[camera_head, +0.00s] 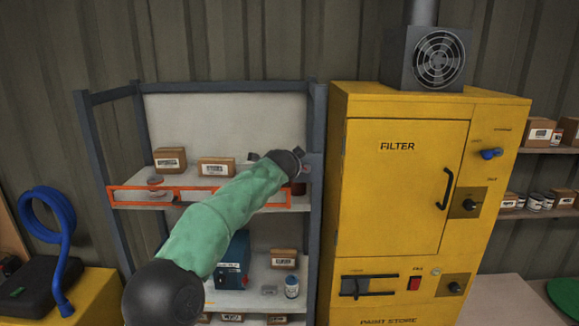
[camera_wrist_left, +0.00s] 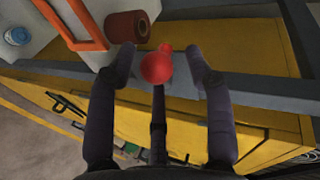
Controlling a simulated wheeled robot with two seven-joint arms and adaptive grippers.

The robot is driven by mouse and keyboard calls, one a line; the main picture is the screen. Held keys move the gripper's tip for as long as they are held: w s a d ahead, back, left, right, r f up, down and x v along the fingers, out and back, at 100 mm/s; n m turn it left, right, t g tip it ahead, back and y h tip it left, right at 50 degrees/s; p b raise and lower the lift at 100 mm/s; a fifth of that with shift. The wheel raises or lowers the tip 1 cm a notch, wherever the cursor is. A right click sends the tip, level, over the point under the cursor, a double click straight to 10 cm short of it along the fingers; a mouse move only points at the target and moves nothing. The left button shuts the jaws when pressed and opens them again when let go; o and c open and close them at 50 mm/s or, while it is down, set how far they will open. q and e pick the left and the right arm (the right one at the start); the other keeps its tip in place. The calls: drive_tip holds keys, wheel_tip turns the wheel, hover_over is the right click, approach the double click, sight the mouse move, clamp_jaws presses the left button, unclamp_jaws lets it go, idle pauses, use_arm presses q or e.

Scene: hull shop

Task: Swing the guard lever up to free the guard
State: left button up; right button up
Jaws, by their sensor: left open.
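The orange guard (camera_head: 140,198) is a flat frame across the front of the shelf's upper board. Its right end shows as an orange bar in the left wrist view (camera_wrist_left: 72,25). A red ball knob (camera_wrist_left: 157,67), which looks like the guard lever's end, is by the rack's grey post. My left gripper (camera_head: 301,156) is at the rack's right post and hides the knob in the head view. In the left wrist view my left gripper (camera_wrist_left: 164,62) is open, one finger on each side of the knob, with gaps showing. The lever's shaft is not clear. My right gripper is not in view.
A yellow filter cabinet (camera_head: 392,210) stands close to the right of the rack (camera_head: 318,120). Boxes (camera_head: 216,167) sit behind the guard. A dark red roll or tin (camera_wrist_left: 127,25) is near the knob. A blue hose (camera_head: 68,245) stands at the left.

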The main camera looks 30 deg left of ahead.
use_arm(q)
drive_tip(key=v, duration=1.2)
drive_tip(key=shift+w+d, duration=0.1)
drive_tip(key=shift+w, duration=0.05)
